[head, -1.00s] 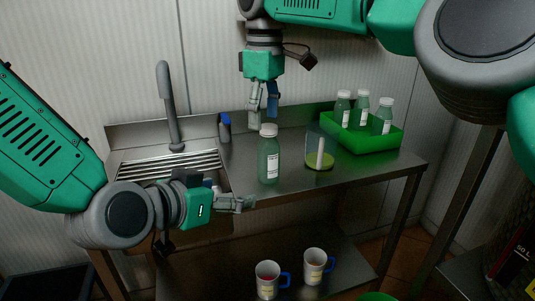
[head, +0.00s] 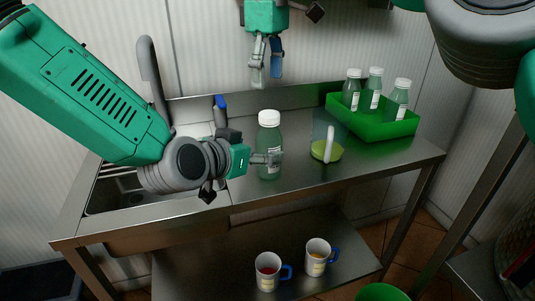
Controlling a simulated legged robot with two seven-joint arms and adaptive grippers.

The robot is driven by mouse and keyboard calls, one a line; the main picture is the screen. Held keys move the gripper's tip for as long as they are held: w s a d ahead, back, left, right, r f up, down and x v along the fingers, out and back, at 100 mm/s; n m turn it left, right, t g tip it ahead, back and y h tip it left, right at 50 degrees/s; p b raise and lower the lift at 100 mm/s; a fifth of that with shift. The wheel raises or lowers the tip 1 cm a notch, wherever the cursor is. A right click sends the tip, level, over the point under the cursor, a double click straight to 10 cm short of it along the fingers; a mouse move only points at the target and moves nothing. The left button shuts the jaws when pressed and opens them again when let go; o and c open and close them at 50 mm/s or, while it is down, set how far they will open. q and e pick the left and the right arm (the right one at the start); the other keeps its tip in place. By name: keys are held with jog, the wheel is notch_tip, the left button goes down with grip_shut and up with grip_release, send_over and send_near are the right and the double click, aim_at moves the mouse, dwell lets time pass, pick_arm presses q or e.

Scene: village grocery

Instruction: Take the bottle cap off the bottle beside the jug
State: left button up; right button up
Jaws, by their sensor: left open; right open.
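A green bottle (head: 269,140) with a white bottle cap (head: 269,117) stands upright on the steel counter. A clear jug (head: 327,143) with a white handle and yellow-green contents stands to its right. My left gripper (head: 274,158) is open at the bottle's body, below the cap; its fingers overlap the bottle, and I cannot tell whether they touch it. My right gripper (head: 267,82) hangs fingers down, open and empty, above and behind the cap.
A green crate (head: 372,130) with several capped bottles stands at the back right. A sink (head: 118,188) with a tap (head: 152,75) is at left. Two mugs (head: 268,271) stand on the lower shelf. A green bin (head: 382,292) is on the floor.

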aim_at(262, 149)
pick_arm(q)
jog(key=x, duration=0.4)
jog(key=shift+s+d+r, duration=0.15)
jog(key=shift+d, duration=0.05)
jog(key=shift+w+d+f, duration=0.2)
jog(key=shift+w, duration=0.3)
jog(key=shift+a, duration=0.1)
jog(key=c, duration=0.4)
grip_shut()
